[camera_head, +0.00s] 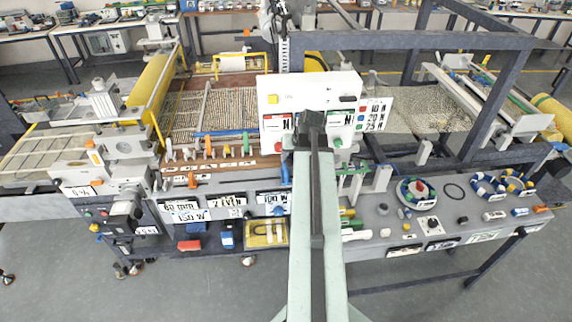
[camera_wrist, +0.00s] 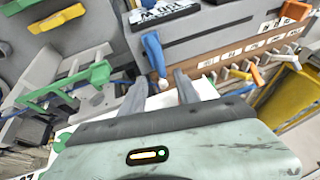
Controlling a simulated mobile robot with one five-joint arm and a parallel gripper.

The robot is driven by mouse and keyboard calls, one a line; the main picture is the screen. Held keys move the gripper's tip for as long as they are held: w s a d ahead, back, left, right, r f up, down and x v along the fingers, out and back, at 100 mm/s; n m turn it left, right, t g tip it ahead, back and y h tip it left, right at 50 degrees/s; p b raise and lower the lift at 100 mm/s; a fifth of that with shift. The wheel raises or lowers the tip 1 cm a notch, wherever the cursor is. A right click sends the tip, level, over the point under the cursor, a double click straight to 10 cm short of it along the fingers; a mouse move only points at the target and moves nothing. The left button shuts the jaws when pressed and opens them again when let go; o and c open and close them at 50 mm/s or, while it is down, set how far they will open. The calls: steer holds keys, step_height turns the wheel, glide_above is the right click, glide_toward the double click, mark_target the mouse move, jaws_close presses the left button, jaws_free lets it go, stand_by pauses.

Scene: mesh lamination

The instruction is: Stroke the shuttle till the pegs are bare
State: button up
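My gripper (camera_wrist: 160,77) is open, its two grey fingers apart. A blue handle with a pale rounded tip (camera_wrist: 153,52) shows just ahead of and between the fingertips, with no clear grip on it. A blue lever beside my arm in the head view (camera_head: 285,172) may be the same part. A row of pegs, white, orange and green, stands along the machine's front (camera_head: 208,147); several also show at the right of the wrist view (camera_wrist: 260,75). I cannot tell for sure which part is the shuttle. My arm hides part of the machine's middle in the head view.
A white control box (camera_head: 290,90) stands behind my arm. A yellow roller (camera_head: 150,82) is at the left, and dark frame beams (camera_head: 410,40) cross the right. A green bracket (camera_wrist: 70,88) is left of my fingers. Small parts crowd the grey front ledge (camera_head: 455,212).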

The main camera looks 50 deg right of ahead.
mark_target(286, 166)
steer(key=b+x, duration=0.5)
steer(key=x, duration=0.2)
steer(key=shift+f+b, duration=0.1)
steer(key=shift+b, duration=0.3)
jaws_close()
stand_by(0.8)
